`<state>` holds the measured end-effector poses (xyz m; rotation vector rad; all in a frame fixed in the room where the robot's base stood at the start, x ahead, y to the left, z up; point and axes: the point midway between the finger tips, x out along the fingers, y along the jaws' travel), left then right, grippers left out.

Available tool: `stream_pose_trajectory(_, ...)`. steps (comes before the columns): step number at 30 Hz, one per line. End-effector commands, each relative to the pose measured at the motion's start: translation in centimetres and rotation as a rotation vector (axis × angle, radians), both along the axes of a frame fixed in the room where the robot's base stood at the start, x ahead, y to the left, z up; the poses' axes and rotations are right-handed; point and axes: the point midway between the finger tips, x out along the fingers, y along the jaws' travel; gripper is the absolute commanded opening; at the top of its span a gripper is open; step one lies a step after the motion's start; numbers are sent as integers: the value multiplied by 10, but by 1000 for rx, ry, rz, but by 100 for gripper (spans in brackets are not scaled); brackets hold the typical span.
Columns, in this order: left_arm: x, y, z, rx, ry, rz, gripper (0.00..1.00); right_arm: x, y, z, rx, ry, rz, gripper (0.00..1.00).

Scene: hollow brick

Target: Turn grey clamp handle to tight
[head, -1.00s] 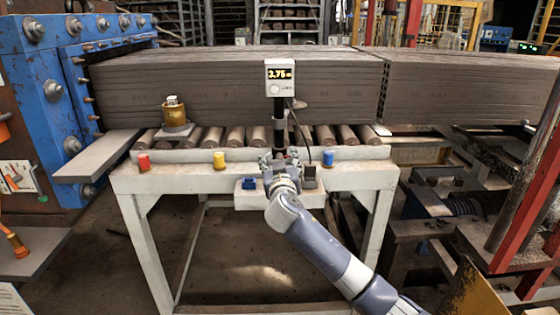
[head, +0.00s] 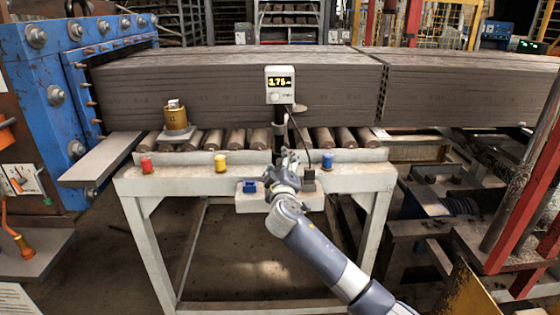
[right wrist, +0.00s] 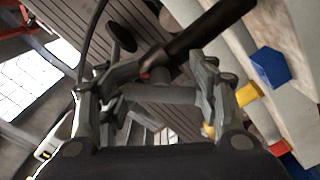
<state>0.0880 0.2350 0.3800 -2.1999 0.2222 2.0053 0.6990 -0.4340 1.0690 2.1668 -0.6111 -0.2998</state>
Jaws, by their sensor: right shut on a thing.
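The grey clamp handle (right wrist: 160,93) is a short bar seen in the right wrist view, lying across between my fingers. My right gripper (right wrist: 150,92) is shut on it, with one finger at each end. In the head view my right gripper (head: 284,160) is at the lower part of a dark post (head: 280,132), and hides the clamp there. The post also crosses the top of the right wrist view (right wrist: 210,28). A white meter (head: 280,84) reading about 3.75 sits on top of the post. My left gripper is not in view.
Red (head: 146,164), yellow (head: 220,162) and blue (head: 327,160) pieces stand along the table. Rollers and a long clay slab (head: 230,90) lie behind. A brass weight (head: 175,116) stands at left.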

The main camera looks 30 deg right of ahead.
Motion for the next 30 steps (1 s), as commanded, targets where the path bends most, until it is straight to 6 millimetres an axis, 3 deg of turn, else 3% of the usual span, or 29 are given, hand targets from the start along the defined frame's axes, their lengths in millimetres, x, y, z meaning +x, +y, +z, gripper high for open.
stream_pose_trajectory(18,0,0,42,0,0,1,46,0,-1,7,-487,293,-3,29)
stream_pose_trajectory(30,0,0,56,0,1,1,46,1,-1,7,-674,406,-2,29)
